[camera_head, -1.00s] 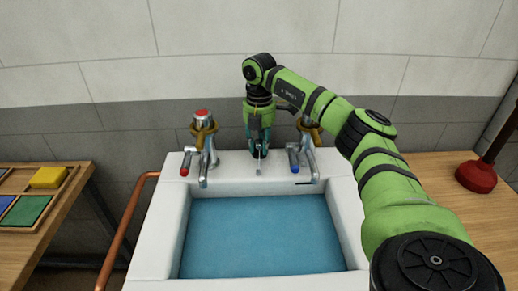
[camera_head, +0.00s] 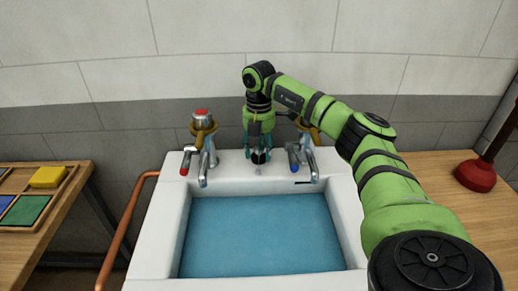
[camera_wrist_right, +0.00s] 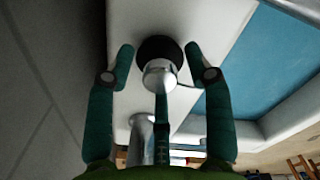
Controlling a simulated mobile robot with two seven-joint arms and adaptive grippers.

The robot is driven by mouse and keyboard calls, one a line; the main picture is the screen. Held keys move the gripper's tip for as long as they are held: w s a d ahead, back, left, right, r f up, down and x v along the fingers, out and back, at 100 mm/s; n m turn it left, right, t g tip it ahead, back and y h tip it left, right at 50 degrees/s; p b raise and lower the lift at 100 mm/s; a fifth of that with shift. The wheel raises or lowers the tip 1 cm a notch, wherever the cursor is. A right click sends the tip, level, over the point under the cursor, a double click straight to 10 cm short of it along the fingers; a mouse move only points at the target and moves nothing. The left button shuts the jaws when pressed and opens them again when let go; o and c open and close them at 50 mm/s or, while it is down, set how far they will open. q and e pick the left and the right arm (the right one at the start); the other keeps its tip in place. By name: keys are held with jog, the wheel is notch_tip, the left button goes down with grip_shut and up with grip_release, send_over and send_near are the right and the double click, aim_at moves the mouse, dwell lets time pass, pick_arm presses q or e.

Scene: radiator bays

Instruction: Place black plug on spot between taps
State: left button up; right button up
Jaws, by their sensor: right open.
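The black plug (camera_head: 262,157) is on the white back ledge of the sink (camera_head: 157,240), between the left tap (camera_head: 204,160) and the right tap (camera_head: 305,160). In the right wrist view the plug is a dark disc (camera_wrist_right: 160,46) with a chrome piece (camera_wrist_right: 160,76) in front of it. My right gripper (camera_head: 258,152) is directly above the plug, with its teal fingers spread. In the right wrist view its open fingertips (camera_wrist_right: 159,57) stand on either side of the plug, with gaps visible. My left gripper is out of view.
Blue water (camera_head: 262,236) fills the basin in front. A copper pipe (camera_head: 125,232) runs along the sink's left side. A wooden table with a yellow block (camera_head: 48,177) and a green block (camera_head: 28,210) is left. A red plunger (camera_head: 476,175) stands on the right counter.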

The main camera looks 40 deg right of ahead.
aim_at(259, 148)
notch_tip(259, 148, up, 12)
dwell(0.4)
jog(key=shift+r, duration=0.1)
